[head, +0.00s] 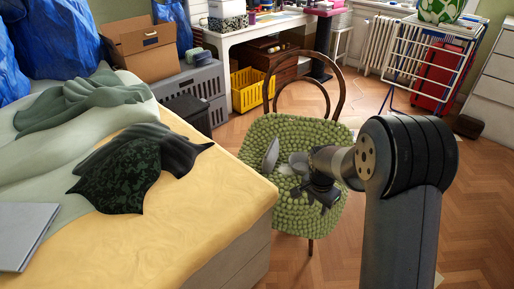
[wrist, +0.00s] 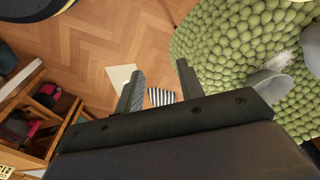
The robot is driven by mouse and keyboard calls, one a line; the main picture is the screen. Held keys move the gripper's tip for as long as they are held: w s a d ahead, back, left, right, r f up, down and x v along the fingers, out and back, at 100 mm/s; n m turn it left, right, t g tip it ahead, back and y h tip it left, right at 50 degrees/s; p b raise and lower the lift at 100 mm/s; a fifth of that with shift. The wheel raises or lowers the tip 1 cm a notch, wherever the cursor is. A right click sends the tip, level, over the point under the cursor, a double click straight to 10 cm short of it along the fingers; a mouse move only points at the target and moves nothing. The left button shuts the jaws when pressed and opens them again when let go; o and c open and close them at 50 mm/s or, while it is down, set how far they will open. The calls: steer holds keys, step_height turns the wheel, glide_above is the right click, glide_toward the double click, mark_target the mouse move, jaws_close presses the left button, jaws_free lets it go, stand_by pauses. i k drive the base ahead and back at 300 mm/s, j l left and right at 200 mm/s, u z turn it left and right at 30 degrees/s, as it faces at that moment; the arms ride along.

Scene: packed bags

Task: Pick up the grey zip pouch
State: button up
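A grey rounded item (head: 271,153) sits towards the left of the green bobbled cover on the chair (head: 262,195). A second grey item (head: 298,162) is close to its right, partly hidden by my arm. I cannot tell which is the zip pouch, as no zip shows. In the wrist view, two grey items, one at the right (wrist: 266,84) and one at the right edge (wrist: 313,48), lie on the green cover. My gripper (head: 322,193) is over the chair seat. In the wrist view its fingers (wrist: 159,83) are apart with nothing between them, left of the grey items.
The chair's dark curved back (head: 337,85) rises behind the seat. A bed (head: 200,235) with a dark green cushion (head: 135,170) stands left. A yellow crate (head: 252,90), a desk (head: 235,37) and a white rack (head: 428,70) are behind. Wooden floor (head: 480,195) is open at right.

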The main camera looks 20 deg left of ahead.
mark_target(271, 156)
steer(key=i+l+u, duration=0.1)
steer(key=i+u, duration=0.2)
steer(key=i, duration=0.15)
steer(key=i+l+u, duration=0.3)
steer(key=i, duration=0.15)
steer(key=i+l+u, duration=0.3)
steer(key=i, duration=0.15)
steer(key=j, duration=0.1)
